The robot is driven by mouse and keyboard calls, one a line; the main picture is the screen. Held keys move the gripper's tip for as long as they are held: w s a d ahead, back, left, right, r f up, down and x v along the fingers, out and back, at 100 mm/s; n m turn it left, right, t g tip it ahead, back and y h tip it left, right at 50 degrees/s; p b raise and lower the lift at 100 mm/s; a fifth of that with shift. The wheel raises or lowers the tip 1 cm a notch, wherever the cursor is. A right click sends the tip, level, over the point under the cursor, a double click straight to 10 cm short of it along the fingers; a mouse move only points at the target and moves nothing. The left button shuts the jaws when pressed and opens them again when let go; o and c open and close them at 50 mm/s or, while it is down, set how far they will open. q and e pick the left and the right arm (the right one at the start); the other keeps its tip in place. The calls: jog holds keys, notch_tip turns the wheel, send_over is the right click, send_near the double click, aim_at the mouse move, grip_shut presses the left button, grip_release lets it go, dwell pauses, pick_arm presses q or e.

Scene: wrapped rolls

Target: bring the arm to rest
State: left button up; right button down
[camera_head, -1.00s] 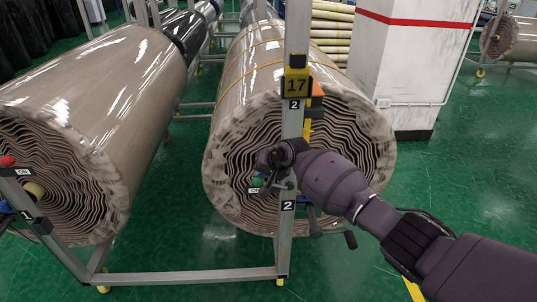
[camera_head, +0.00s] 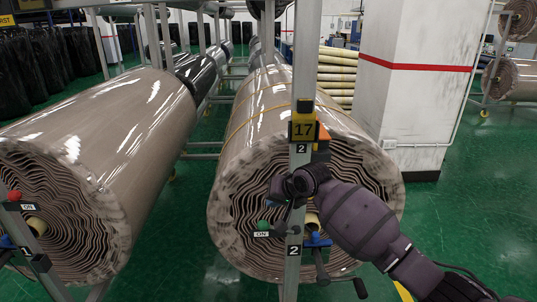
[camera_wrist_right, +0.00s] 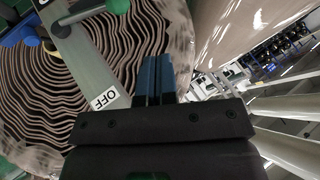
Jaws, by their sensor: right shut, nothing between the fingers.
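My right arm (camera_head: 365,220) comes in from the lower right of the head view. Its gripper (camera_head: 280,188) is in front of the metal post (camera_head: 293,270) marked 17, above the green knob (camera_head: 263,225) with its ON label. In the right wrist view the gripper's dark fingers (camera_wrist_right: 154,75) are shut together, with nothing between them. An OFF label (camera_wrist_right: 105,98) on the post shows just left of the fingers. I cannot tell whether the gripper touches the post. My left gripper is not in view.
A large wrapped roll (camera_head: 265,110) lies behind the post, and another wrapped roll (camera_head: 110,130) lies at left. A crank handle (camera_head: 340,280) sits below the gripper. A white pillar (camera_head: 415,100) stands behind at right. Green floor (camera_head: 470,220) is clear at right.

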notch_tip(320, 180, up, 7)
jog(key=w+a+n+t+y, duration=0.1)
jog(key=w+n+t, duration=0.1)
jog(key=n+t, duration=0.15)
jog(key=s+d+f+t+h+b, duration=0.1)
jog(key=s+d+f+t+h, duration=0.4)
jog(key=s+d+f, duration=1.2)
jog(key=s+d+f+g+h, duration=0.1)
jog(key=s+d+f, duration=0.2)
jog(key=s+f, duration=0.2)
jog(key=s+d+f+m+g, duration=0.1)
jog(key=s+d+f, duration=0.2)
jog(key=s, duration=0.7)
jog(key=s+d+f+m+g+h+b, duration=0.1)
jog(key=s+d+f, duration=0.2)
jog(key=s+f, duration=0.4)
jog(key=shift+s+h, duration=0.25)
jog(key=shift+h, duration=0.05)
jog(key=shift+d+m, duration=0.1)
jog(key=shift+m, duration=0.15)
